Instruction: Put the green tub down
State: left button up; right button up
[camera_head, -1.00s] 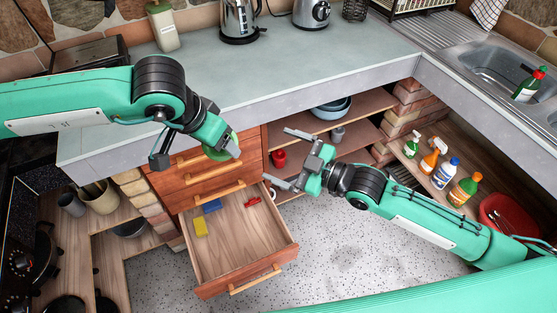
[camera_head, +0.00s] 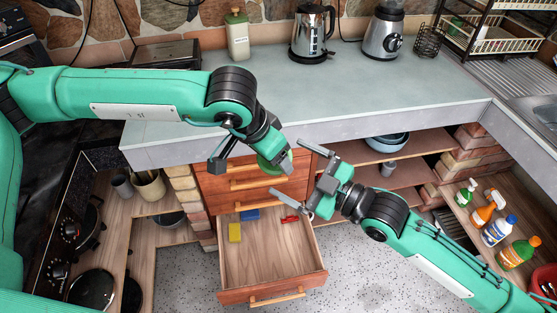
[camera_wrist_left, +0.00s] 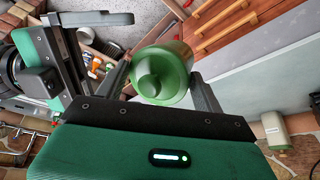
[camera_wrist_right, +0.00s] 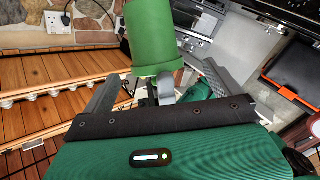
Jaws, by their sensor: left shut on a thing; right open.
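The green tub (camera_head: 272,165) hangs in front of the counter edge, above the open drawer (camera_head: 270,265). My left gripper (camera_head: 253,164) is shut on it and partly hides it in the head view. The left wrist view shows the tub (camera_wrist_left: 165,72) between the fingers, its round knobbed end facing the camera. My right gripper (camera_head: 311,176) is open, just right of the tub, with no contact clearly visible. In the right wrist view the tub (camera_wrist_right: 152,38) appears upright beyond the open fingers.
The grey countertop (camera_head: 330,95) has broad free room in its middle. A labelled canister (camera_head: 237,36), kettle (camera_head: 313,32) and blender (camera_head: 388,35) stand at its back. The drawer holds a yellow block (camera_head: 234,232), a blue block (camera_head: 250,214) and a red item (camera_head: 290,218).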

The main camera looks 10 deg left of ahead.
jog(key=shift+x, duration=2.3)
jog(key=c, duration=1)
pick_arm(q)
jog(key=o, duration=1.5)
pick_arm(e)
jog(key=shift+c, duration=0.2)
pick_arm(q)
jog(key=shift+r, duration=0.1)
